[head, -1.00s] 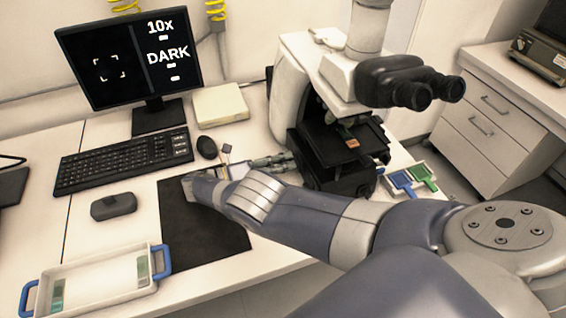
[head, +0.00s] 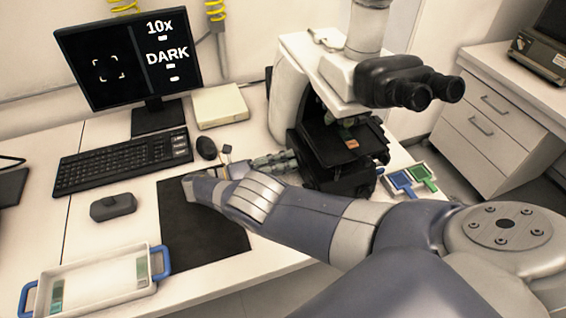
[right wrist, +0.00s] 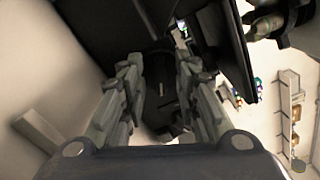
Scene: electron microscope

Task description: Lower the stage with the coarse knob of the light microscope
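The light microscope (head: 296,80) stands at the right of the desk, with its dark stage (head: 322,140) under the objectives. A slide with an orange patch (head: 352,144) lies on the stage. My right gripper (head: 292,160) reaches the left side of the microscope's base, low beside the stage. In the right wrist view its two fingers (right wrist: 160,75) are apart, with dark microscope parts between and beyond them. The coarse knob is not clearly seen; the gripper and base hide that side in the head view. I cannot tell whether the fingers touch it. My left gripper is out of view.
The monitor (head: 128,60) reads 10x and DARK. A keyboard (head: 122,160), mouse (head: 206,147) and white box (head: 219,106) stand behind my arm. A slide tray (head: 100,294) is at front left. Blue (head: 401,182) and green (head: 424,176) pieces lie right of the microscope.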

